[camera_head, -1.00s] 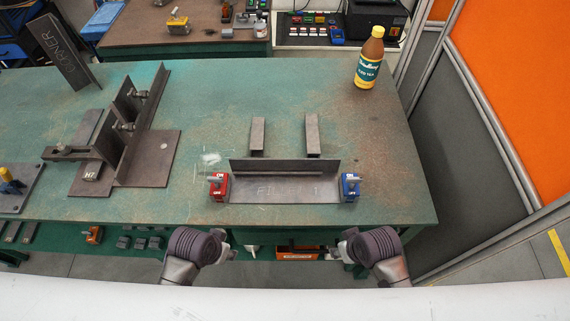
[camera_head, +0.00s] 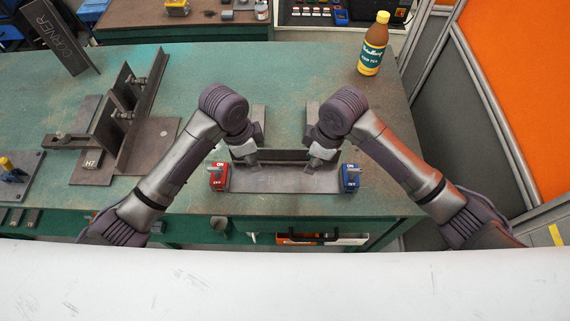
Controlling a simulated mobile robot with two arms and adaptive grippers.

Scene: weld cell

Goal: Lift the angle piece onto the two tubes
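The angle piece (camera_head: 283,181) is a dark steel L-profile lying on the green table, its flat leg toward me and its upright leg at the back. The two tubes stand out behind it: the left tube (camera_head: 259,113) and the right tube (camera_head: 312,112), both partly hidden by my wrists. My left gripper (camera_head: 249,158) is at the left part of the upright leg, and my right gripper (camera_head: 318,157) is at its right part. The fingers are small and partly covered by the wrists, so I cannot tell whether they are open or closed on the leg.
A red switch block (camera_head: 217,178) and a blue switch block (camera_head: 350,178) sit at the angle piece's ends. A welded fixture (camera_head: 120,125) stands at the left. A bottle (camera_head: 373,45) stands at the back right. The table (camera_head: 200,75) is clear toward the back.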

